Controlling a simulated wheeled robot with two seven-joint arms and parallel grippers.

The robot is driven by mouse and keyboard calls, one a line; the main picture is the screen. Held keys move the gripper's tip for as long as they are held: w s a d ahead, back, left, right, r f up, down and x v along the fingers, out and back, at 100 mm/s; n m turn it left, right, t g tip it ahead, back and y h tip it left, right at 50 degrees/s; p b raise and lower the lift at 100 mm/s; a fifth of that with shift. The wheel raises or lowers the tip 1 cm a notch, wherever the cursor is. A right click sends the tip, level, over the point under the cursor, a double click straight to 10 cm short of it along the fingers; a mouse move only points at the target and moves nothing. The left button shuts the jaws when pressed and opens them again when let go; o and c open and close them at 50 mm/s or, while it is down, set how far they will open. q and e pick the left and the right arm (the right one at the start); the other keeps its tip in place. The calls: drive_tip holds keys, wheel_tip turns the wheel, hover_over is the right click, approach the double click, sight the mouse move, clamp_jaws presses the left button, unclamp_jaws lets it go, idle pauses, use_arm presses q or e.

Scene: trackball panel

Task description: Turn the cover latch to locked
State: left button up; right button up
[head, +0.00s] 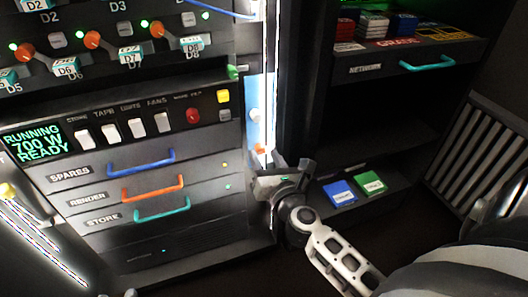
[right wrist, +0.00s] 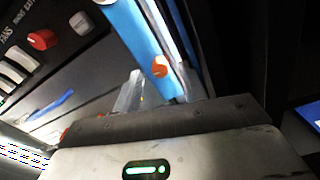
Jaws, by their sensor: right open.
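A narrow blue upright strip (head: 253,120) runs along the right edge of the control panel. It carries a small orange knob (head: 260,149) low down and a white knob (head: 255,115) above it. The orange knob also shows in the right wrist view (right wrist: 160,67), on the blue strip (right wrist: 135,35). I cannot tell for sure which part is the cover latch or how it is turned. My right gripper (head: 281,178) is open and empty, just below and right of the orange knob, apart from it. My left gripper is not in view.
Left of the strip are switches, a red knob (head: 193,115) and drawers with blue (head: 141,161), orange and teal handles. Right is a dark rack with a teal-handled drawer (head: 427,63). Blue (head: 339,192) and green (head: 370,183) cases lie on its low shelf.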

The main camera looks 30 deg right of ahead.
drive_tip(key=shift+w+d, duration=0.15)
drive_tip(key=shift+w, duration=0.55)
clamp_jaws()
